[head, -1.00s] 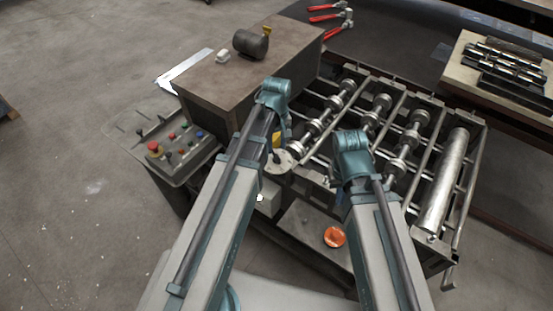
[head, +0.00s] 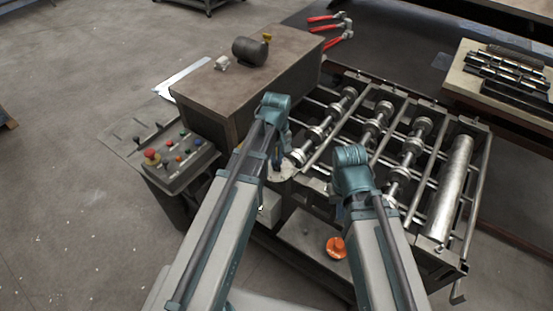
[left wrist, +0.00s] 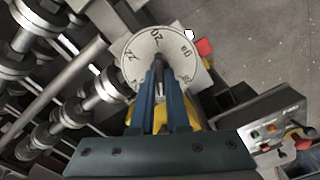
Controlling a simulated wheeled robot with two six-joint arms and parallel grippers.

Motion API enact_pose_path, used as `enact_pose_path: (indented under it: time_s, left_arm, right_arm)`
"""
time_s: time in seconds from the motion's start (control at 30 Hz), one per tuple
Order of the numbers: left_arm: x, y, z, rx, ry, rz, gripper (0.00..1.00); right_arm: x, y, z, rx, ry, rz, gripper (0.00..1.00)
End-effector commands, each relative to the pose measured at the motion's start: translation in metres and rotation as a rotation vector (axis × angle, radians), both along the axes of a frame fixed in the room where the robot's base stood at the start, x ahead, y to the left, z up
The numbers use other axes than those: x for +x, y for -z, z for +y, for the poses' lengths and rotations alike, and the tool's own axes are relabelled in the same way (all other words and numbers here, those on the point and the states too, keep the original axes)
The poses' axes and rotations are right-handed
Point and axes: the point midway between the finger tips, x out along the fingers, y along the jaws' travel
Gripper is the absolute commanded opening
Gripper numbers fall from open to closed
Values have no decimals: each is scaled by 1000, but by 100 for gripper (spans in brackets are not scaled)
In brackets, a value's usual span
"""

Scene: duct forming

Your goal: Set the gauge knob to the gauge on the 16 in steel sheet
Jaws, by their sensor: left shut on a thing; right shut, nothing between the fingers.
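The gauge dial (left wrist: 133,49) is a round pale disc with black numbers around its rim; 20 and 22 can be read in the left wrist view. Its middle, with the gauge knob, is covered by the fingers of my left gripper (left wrist: 159,68), which are shut on the knob. In the head view the dial (head: 284,174) shows partly beside my left gripper (head: 276,163). My right gripper (head: 338,208) is shut and empty, mostly hidden behind its wrist, over the near side of the machine. I cannot make out a marked 16 in steel sheet.
The roll-forming machine has several rollers (head: 411,147) on its right. A control panel (head: 180,160) with a red button stands left. A brown cabinet top (head: 215,88) carries a dark motor (head: 250,50). An orange round object (head: 336,247) lies on the lower shelf. Red-handled tools (head: 327,29) lie behind.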

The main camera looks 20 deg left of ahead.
Motion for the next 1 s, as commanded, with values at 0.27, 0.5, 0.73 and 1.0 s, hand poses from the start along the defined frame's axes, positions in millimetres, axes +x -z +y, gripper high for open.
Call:
enact_pose_path:
  time_s: [0.27, 0.5, 0.73, 1.0]
  left_arm:
    - [0, 0, 0, 0, 7, 0, 0]
    - [0, 0, 0, 0, 97, 0, 0]
    - [0, 0, 0, 0, 286, 0, 0]
    - [0, 0, 0, 0, 543, 0, 0]
  right_arm:
    - [0, 0, 0, 0, 0, 0, 0]
    - [0, 0, 0, 0, 0, 0, 0]
    - [0, 0, 0, 0, 0, 0, 0]
    - [0, 0, 0, 0, 0, 0, 0]
